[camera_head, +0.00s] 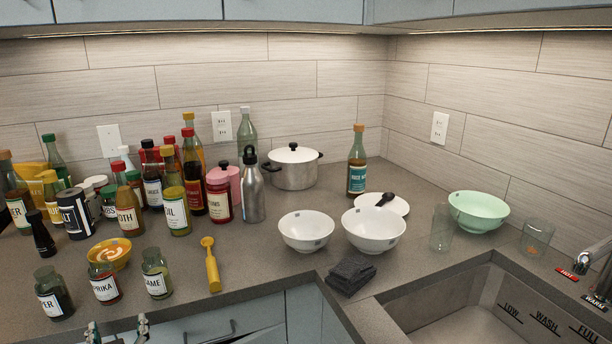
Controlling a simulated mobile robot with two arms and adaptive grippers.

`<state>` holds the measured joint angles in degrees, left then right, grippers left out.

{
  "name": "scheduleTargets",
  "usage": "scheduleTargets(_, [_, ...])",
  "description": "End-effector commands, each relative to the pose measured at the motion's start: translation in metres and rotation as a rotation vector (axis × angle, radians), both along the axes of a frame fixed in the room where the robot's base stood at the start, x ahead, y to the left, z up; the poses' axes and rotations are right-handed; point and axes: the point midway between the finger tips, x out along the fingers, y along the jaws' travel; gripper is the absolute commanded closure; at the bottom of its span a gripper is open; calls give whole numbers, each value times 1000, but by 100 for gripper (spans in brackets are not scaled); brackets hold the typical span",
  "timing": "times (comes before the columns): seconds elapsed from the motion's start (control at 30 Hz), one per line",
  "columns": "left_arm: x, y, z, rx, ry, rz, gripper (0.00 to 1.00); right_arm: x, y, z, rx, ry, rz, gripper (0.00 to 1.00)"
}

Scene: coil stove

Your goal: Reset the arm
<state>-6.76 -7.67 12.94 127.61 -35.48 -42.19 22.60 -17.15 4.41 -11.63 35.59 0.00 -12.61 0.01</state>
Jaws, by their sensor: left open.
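My left gripper (118,330) shows at the bottom edge, left of centre. Its two fingertips stand apart with nothing between them, in front of the counter's front edge and below the small jars. Most of the gripper and its arm lie outside the frame. It appears clear of the nearest jars, a paprika jar (104,284) and a jar with a cut-off label (156,275). My right gripper does not show.
Several bottles and jars crowd the left of the counter (262,258). A lidded pot (293,167), two white bowls (306,231) (373,230), a dark cloth (350,275) and a green bowl (478,211) stand right. A sink (470,312) lies at lower right.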

Motion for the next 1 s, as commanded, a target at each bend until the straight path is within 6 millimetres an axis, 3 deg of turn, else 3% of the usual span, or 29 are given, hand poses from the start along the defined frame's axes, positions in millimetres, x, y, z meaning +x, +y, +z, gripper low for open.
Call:
scheduleTargets(0.13, [-43,-51,-75,-99,331,-156,33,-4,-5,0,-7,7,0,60])
scheduleTargets(0.2, [-69,-78,-104,-139,479,-239,33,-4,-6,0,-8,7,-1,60])
scheduleTargets(0.3, [-102,-108,-132,-180,643,-340,33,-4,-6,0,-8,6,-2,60])
scheduleTargets(0.5, [-161,-150,-165,-229,887,-505,33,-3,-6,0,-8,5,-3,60])
scheduleTargets(0.73, [-227,-186,-182,-267,1112,-675,33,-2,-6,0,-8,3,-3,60])
scheduleTargets(1.0, [-208,-187,-257,-277,1137,-666,33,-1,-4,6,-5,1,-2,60])
